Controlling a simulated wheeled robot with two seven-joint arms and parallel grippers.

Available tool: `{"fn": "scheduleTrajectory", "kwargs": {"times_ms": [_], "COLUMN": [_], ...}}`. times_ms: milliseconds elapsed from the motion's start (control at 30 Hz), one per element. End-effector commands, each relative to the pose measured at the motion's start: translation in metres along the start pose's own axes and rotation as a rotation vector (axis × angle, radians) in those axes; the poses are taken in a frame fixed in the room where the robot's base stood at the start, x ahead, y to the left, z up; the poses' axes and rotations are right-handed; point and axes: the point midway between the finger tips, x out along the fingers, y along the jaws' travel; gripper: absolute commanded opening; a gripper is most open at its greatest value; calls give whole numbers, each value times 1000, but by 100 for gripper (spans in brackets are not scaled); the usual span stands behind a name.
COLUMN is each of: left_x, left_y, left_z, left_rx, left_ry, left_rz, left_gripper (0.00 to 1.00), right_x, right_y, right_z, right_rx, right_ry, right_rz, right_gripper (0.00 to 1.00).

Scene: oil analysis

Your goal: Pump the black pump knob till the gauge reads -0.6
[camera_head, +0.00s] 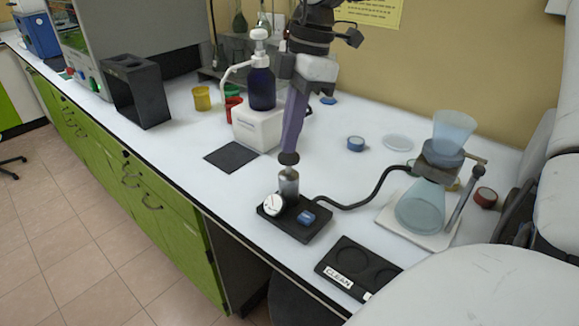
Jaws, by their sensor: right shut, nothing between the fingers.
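The pump stands on a black base (313,230) on the white bench, with a grey metal cylinder (288,187). The dark pump knob (289,158) sits on top of the cylinder. A small round white gauge (272,205) is at the base's left; its reading is too small to tell. A small blue part (306,217) sits on the base. My right gripper (291,147) comes down from above, fingers shut and empty, tips right at the knob's top; whether they touch it I cannot tell. My left gripper is not in view.
A black hose (362,200) runs to a glass filter flask (421,206) with a funnel (453,130). A black "CLEAN" tray (360,265) lies in front. A dark blue dispenser bottle (262,90) on a white box (258,128) stands behind left. A dark mat (231,156) lies left.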

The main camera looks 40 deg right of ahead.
Motion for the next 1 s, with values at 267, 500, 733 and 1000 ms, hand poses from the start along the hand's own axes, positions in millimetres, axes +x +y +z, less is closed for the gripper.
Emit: {"fn": "scheduleTrajectory", "kwargs": {"times_ms": [267,500,733,1000], "left_x": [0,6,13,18], "left_y": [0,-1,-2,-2], "left_z": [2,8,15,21], "left_rx": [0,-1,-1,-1], "left_ry": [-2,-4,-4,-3], "left_rz": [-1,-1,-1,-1], "left_gripper": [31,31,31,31], "right_x": [0,10,22,32], "right_y": [0,0,0,0], "right_z": [0,2,4,7], "right_rx": [0,-1,-1,0], "right_ry": [1,0,0,0], "right_rz": [1,1,0,-1], "right_gripper": [0,0,0,0]}}
